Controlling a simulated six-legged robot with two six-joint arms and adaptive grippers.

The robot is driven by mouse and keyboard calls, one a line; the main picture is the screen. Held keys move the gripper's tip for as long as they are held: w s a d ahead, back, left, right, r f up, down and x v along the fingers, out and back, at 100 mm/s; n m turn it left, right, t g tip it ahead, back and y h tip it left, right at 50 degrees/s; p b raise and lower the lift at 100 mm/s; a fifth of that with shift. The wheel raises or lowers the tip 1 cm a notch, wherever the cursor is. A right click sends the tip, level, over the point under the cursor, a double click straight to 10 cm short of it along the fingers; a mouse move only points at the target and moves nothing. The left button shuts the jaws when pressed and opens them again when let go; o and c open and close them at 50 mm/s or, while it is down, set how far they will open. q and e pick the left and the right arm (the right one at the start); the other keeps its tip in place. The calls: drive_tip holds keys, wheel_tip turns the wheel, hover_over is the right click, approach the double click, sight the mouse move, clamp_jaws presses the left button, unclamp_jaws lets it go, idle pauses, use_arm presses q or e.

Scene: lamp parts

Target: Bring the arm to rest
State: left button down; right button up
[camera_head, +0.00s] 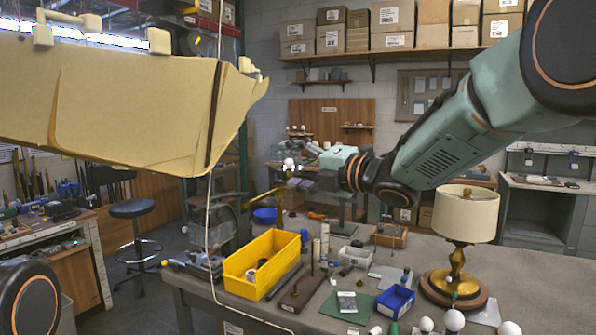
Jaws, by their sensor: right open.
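My right arm comes in from the upper right and reaches left across the middle of the view. Its gripper (292,181) is held in the air above the back of the workbench, pointing left. It is open, and I see nothing held in it. An assembled lamp stands upright on the bench at the right, apart from the gripper, with a cream shade (459,214), a brass stem (456,262) and a round wooden base (453,291). Only a dark round joint of my left arm shows at the lower left edge. My left gripper is out of view.
A yellow bin (262,264), a blue tray (396,301), a green mat (349,306) and several white bulbs crowd the workbench (543,275). A large beige panel (130,105) hangs close at the upper left. A stool (133,208) stands behind. The bench's right side is mostly clear.

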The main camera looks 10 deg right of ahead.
drive_tip(key=s+d+f+m+g+h+b, duration=0.1)
drive_tip(key=s+d+f+m+h+b, duration=0.15)
drive_tip(key=f+m, duration=0.7)
drive_tip(key=s+d+f+m+g+h+b, duration=0.1)
drive_tip(key=s+d+f+m+h, duration=0.3)
drive_tip(key=f, duration=1.1)
drive_tip(key=s+d+f+m+h+b, duration=0.15)
drive_tip(key=s+f+m, duration=0.25)
drive_tip(key=f+m, duration=0.7)
drive_tip(key=s+d+f+m+g+h+b, duration=0.1)
drive_tip(key=s+f+g+b, duration=0.4)
drive_tip(key=s+f, duration=1.3)
drive_tip(key=s+d+f+m+g+h+b, duration=0.2)
drive_tip(key=s+f+g+b, duration=0.4)
drive_tip(key=s+f, duration=1.2)
drive_tip(key=s+d+m+b, duration=0.1)
drive_tip(key=s+m, duration=0.1)
drive_tip(key=s, duration=0.1)
drive_tip(key=shift+s+d+f+g+b, duration=0.2)
drive_tip(key=shift+s+g+b, duration=0.1)
drive_tip(key=shift+s, duration=0.1)
drive_tip(key=shift+s, duration=0.1)
